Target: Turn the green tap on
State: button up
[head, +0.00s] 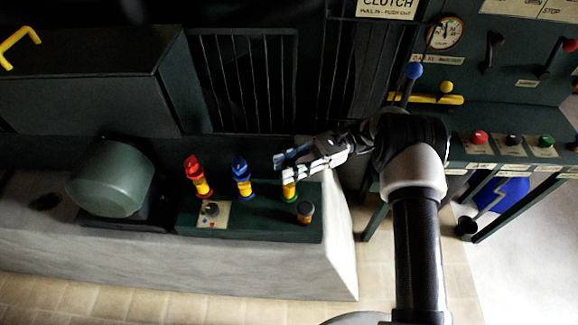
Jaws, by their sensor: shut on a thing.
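The green tap (289,191) stands at the right end of a row of taps on a dark green panel. Its yellow body and green base ring show; its handle is hidden behind my gripper. My gripper (283,167) reaches in from the right and is shut on the top of this tap. Whether the handle is turned cannot be seen. The blue tap (241,175) stands to its left, and the red tap (195,172) farther left.
A small dial plate (212,213) and a round knob (305,211) sit at the panel's front. A green motor housing (110,190) is at left. A console with red button (479,137), green button (546,141) and a blue-knobbed lever (413,71) stands at right.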

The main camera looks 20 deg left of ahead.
aim_at(289, 166)
dwell(0.4)
jog(key=o, duration=1)
jog(key=shift+o, duration=0.2)
notch_tip(289, 166, up, 10)
jog(key=shift+r, duration=0.1)
